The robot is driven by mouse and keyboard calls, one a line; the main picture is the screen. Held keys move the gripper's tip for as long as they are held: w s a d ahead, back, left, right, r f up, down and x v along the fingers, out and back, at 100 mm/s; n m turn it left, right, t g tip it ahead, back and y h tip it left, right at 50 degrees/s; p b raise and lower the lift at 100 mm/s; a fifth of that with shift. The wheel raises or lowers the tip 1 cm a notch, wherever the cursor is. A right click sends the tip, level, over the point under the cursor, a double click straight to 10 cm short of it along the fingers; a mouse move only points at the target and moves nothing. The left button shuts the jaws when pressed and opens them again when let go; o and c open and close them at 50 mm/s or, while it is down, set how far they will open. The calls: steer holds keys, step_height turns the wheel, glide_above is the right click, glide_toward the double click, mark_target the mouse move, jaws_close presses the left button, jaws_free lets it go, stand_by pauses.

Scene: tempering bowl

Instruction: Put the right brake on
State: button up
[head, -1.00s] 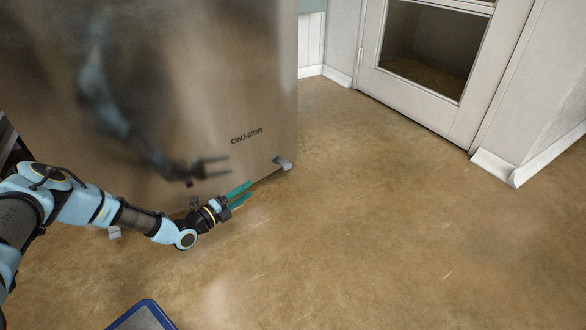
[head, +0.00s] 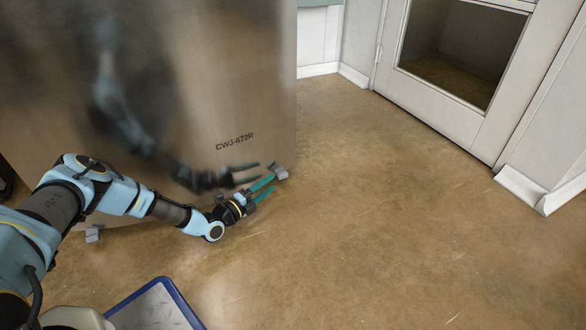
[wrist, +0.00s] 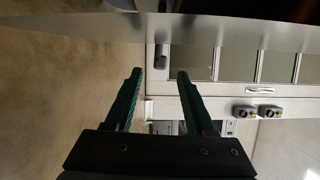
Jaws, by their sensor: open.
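A large brushed-metal cabinet marked CWJ-672R (head: 215,80) fills the left of the head view. The right brake, a small grey pedal (head: 279,171), juts out at its bottom right corner. A matching left pedal (head: 93,236) sits at the bottom left. I cannot tell if the right pedal is up or down. My gripper (head: 268,187), with teal fingers, is open and empty, low by the cabinet, its tips just left of and below the right pedal. In the wrist view a small grey piece, likely this pedal (wrist: 161,56), shows just beyond the open fingertips (wrist: 160,75); contact is not visible.
The brown floor (head: 370,220) is clear to the right. A white door with a glass pane (head: 455,60) and white baseboards stand at the back right. A blue-edged tray-like surface (head: 158,305) lies at the bottom left. The cabinet face is close beside my arm.

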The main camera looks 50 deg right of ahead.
mark_target(278, 168)
steer(key=d+b, duration=0.4)
steer(key=d, duration=0.5)
steer(key=shift+w+d+b, duration=0.1)
steer(key=shift+d+b, duration=0.1)
steer(key=shift+b, duration=0.1)
steer(key=shift+d+r, duration=0.15)
steer(key=shift+d, duration=0.3)
jaws_close()
stand_by(0.6)
